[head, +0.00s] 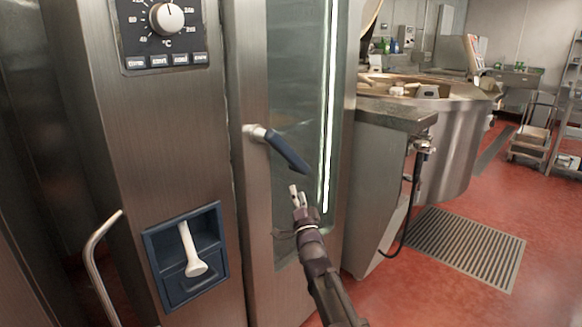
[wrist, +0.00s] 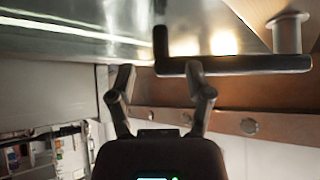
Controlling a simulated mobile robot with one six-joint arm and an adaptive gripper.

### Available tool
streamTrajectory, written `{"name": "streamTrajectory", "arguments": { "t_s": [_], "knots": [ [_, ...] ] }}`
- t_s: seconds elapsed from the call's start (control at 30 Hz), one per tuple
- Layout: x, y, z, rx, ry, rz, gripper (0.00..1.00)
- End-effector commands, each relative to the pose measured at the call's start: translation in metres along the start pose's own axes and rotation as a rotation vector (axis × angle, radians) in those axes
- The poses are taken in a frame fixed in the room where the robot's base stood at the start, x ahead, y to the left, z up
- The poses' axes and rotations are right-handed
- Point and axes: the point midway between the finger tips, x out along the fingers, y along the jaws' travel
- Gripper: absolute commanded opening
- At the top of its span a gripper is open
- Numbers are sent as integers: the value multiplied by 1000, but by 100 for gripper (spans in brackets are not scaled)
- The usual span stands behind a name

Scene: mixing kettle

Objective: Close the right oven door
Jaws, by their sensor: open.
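The oven door (head: 258,215) is a tall steel panel with a long glass window, in the middle of the head view. It looks almost flush with the control panel; I cannot tell whether a small gap remains. Its handle (head: 285,152) is a dark blue bar on a round metal mount, slanting down to the right. My gripper (head: 298,192) is just below the handle's lower end, in front of the glass. In the wrist view my gripper (wrist: 160,72) is open and empty, with the dark handle (wrist: 245,65) crossing near its right fingertip. Contact is unclear.
A control panel with a dial (head: 168,18) and a blue recess with a white hand shower (head: 190,250) are left of the door. A steel counter (head: 395,115) and kettle (head: 450,140) stand to the right. A floor grate (head: 465,245) lies on open red floor.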

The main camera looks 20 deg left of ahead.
Motion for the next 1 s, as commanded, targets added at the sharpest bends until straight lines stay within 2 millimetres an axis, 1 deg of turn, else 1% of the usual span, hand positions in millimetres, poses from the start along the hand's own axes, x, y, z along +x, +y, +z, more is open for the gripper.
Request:
{"name": "streamTrajectory", "arguments": {
  "t_s": [0.03, 0.1, 0.3, 0.5, 0.7, 1.0],
  "knots": [
    [13, -2, -1, 0, 0, 0, 66],
    [24, -2, -1, 0, 0, 0, 66],
    [54, -2, 0, 0, -1, 0, 66],
    [77, -2, 0, 0, -1, -1, 66],
    [88, -1, 1, 1, -1, -1, 66],
    [89, -1, 2, 1, -1, -1, 66]
  ]
}}
